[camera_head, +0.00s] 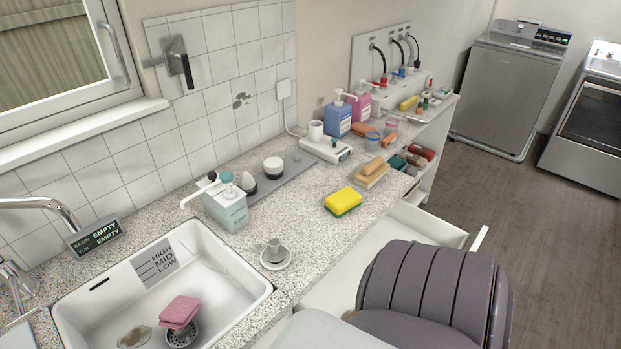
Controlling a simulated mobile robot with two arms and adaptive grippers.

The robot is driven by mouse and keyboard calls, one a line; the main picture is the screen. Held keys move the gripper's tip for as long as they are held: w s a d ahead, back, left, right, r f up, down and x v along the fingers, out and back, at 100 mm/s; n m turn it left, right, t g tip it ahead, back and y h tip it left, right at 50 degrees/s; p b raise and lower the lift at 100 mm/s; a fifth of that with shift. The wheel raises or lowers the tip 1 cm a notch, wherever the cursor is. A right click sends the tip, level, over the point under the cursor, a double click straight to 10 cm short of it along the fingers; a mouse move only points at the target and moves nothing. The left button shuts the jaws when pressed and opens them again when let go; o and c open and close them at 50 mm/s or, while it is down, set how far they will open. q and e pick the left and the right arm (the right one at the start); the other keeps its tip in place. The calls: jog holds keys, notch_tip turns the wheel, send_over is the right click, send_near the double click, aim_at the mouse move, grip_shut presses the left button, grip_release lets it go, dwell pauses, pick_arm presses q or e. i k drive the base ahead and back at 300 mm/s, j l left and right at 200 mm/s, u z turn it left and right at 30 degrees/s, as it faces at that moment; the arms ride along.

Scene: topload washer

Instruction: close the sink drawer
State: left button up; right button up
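The white sink drawer (432,222) stands pulled out from under the speckled counter, right of the sink. Its front panel (480,238) shows edge-on at the right, apart from the counter. A purple-grey ribbed part, likely of my own arm, covers much of the lower part of the drawer area. The drawer's inside is only partly visible, and I cannot see what it holds. Neither of my grippers is in view.
The sink (225,262) with a pink sponge (179,311) is at lower left. A yellow sponge (343,201), a soap dispenser (226,203) and bottles (338,118) stand on the counter. Open floor (535,205) lies right of the drawer, before the washer (512,88).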

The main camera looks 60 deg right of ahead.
aim_at(335, 294)
jog(key=l+z, duration=0.1)
jog(key=z, duration=0.4)
jog(key=l+z, duration=0.1)
jog(key=z, duration=0.35)
jog(key=l+z, duration=0.1)
jog(key=z, duration=0.85)
jog(key=l+z, duration=0.15)
jog(key=z, duration=0.35)
jog(key=i+z, duration=0.1)
jog(key=z, duration=0.4)
